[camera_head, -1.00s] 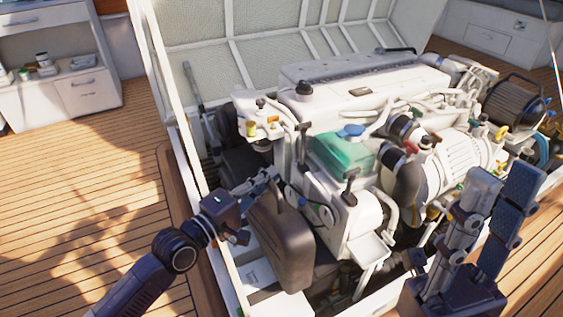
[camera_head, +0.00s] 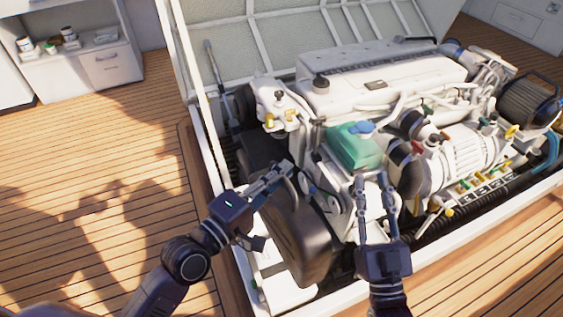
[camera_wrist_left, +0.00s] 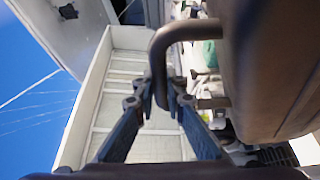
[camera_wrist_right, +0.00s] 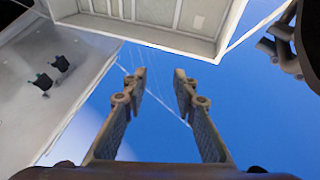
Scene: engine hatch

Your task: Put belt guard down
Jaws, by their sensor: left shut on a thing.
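The belt guard (camera_head: 297,240) is a dark brown rounded cover at the front left corner of the engine in the head view. Its bent handle (camera_wrist_left: 161,52) lies between the fingertips of my left gripper (camera_head: 280,175). That gripper is shut on the handle, and the guard's body (camera_wrist_left: 280,70) fills the right side of the left wrist view. Whether the guard's underside touches anything is hidden. My right gripper (camera_head: 374,183) is open and empty in front of the engine, fingers pointing up. Its open fingers also show in the right wrist view (camera_wrist_right: 160,88).
The white engine (camera_head: 370,85) with a green tank (camera_head: 352,148) stands in the hatch, close behind both grippers. The raised hatch lid (camera_head: 280,45) is behind it. Free wooden deck (camera_head: 100,190) lies to the left, with a white cabinet (camera_head: 105,65) at the back left.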

